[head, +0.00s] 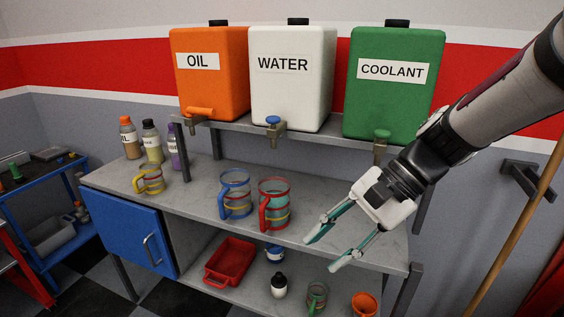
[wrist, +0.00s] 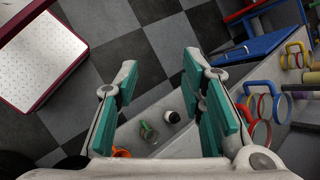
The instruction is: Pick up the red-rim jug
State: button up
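The red-rim jug (head: 275,204) is clear-sided with a red rim, a red handle on its left and a yellow band. It stands upright on the grey bench top (head: 205,190), just right of a blue-rim jug (head: 235,193). My gripper (head: 318,253) is open and empty in the head view, to the right of the red-rim jug and in front of the bench, not touching it. In the wrist view, my gripper's teal fingers (wrist: 168,100) are apart with nothing between them that they hold. The red-rim jug also shows there, right of the fingers (wrist: 251,106).
A yellow-rim jug (head: 149,180) and several bottles (head: 130,138) stand on the bench at left. OIL (head: 209,80), WATER (head: 291,90) and COOLANT (head: 393,95) tanks sit on a shelf above, taps overhanging. The lower shelf holds a red tray (head: 230,262) and small containers.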

jog(key=w+a+f+m+y+b, duration=0.2)
jog(key=w+f+m+y+b, duration=0.3)
jog(key=w+f, duration=0.45)
jog(key=m+t+y+b, duration=0.4)
jog(key=m+y+b, duration=0.1)
jog(key=m, duration=0.1)
send_near(263, 230)
jog(key=d+r, duration=0.3)
jog(key=shift+s+d, duration=0.15)
jog(key=shift+s, duration=0.25)
jog(key=shift+w+f, duration=0.1)
jog(key=shift+w, duration=0.15)
jog(key=a, duration=0.5)
jog(key=w+a+b, duration=0.1)
jog(key=a, duration=0.1)
jog(key=shift+w+a, duration=0.1)
jog(key=shift+a, duration=0.3)
jog(key=shift+w+a+f+b, duration=0.1)
jog(key=shift+w+a+b, duration=0.15)
jog(key=shift+a, duration=0.65)
jog(key=shift+w+a+r+b, duration=0.1)
jog(key=shift+w+a, duration=0.15)
jog(key=shift+a, duration=0.7)
jog(key=shift+w+a+f+b, duration=0.1)
jog(key=shift+w+a+b, duration=0.1)
jog(key=shift+a, duration=0.7)
jog(key=shift+c, duration=0.5)
grip_shut()
